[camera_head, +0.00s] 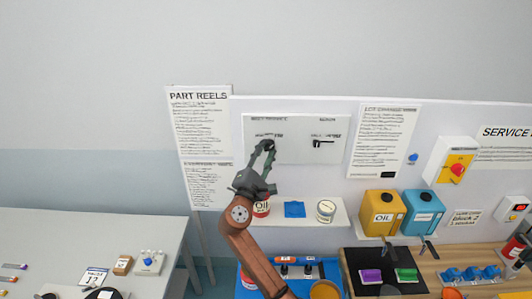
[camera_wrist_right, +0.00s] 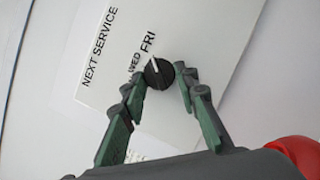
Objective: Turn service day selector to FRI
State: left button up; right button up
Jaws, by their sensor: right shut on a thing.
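The service day selector is a round black knob (camera_wrist_right: 158,73) with a white pointer line, on a white panel marked "NEXT SERVICE", "WED" and "FRI" in the right wrist view. The pointer is directed toward the FRI label (camera_wrist_right: 147,43). My right gripper (camera_wrist_right: 160,76) is shut on the knob, with one green-grey finger on each side. In the head view my right gripper (camera_head: 264,150) is at the left half of the white panel (camera_head: 295,125) and mostly hides the knob. My left gripper is not in view.
A black handle (camera_head: 323,143) is on the panel's right half. A shelf (camera_head: 340,216) below holds cans and a blue item (camera_head: 294,209). Open wall lies above the board.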

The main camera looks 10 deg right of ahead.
jog(key=o, duration=1.1)
jog(key=shift+o, duration=0.2)
jog(key=v, duration=1.2)
jog(key=shift+d+f, duration=0.15)
